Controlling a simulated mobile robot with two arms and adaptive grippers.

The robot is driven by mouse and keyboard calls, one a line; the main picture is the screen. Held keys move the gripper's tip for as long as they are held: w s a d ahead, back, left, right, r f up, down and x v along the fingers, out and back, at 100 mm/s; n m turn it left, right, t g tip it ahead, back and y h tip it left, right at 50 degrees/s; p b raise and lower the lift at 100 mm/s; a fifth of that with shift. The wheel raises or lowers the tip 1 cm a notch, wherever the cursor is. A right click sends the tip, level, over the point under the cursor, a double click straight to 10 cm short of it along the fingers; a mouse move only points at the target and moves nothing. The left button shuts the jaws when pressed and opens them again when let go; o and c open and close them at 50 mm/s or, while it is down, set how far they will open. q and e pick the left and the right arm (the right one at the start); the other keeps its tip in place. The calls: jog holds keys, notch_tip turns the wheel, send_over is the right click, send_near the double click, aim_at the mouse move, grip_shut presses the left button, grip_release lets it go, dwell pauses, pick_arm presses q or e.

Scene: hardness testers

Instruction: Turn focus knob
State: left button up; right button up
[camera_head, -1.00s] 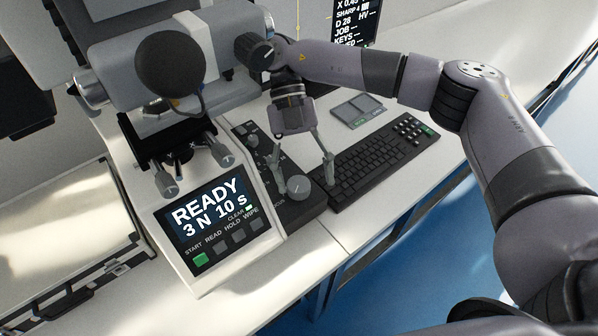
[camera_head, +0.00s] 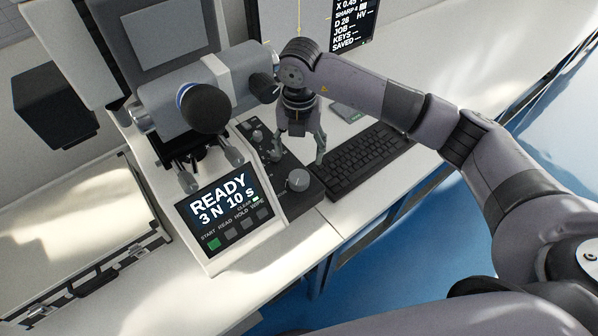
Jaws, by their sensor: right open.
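The focus knob (camera_head: 298,180) is a round grey knob with a pale pointer mark, on the near end of a dark control panel (camera_head: 310,199). My right gripper (camera_head: 299,160) is open and empty. Its two fingers point down toward the viewer, just behind and above the knob in the picture, with a gap to it. The knob is in full view. My left gripper is not in view.
The hardness tester has a lit READY screen (camera_head: 222,198) and two stage handles (camera_head: 188,182) left of the panel. A black keyboard (camera_head: 362,160) lies close on the right. A case (camera_head: 75,250) stands at far left.

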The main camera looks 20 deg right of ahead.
aim_at(299, 177)
notch_tip(299, 177, down, 10)
jog(key=shift+r+p, duration=0.2)
jog(key=shift+p, duration=0.8)
jog(key=shift+f, duration=0.6)
jog(key=shift+c, duration=0.5)
jog(key=c, duration=1.1)
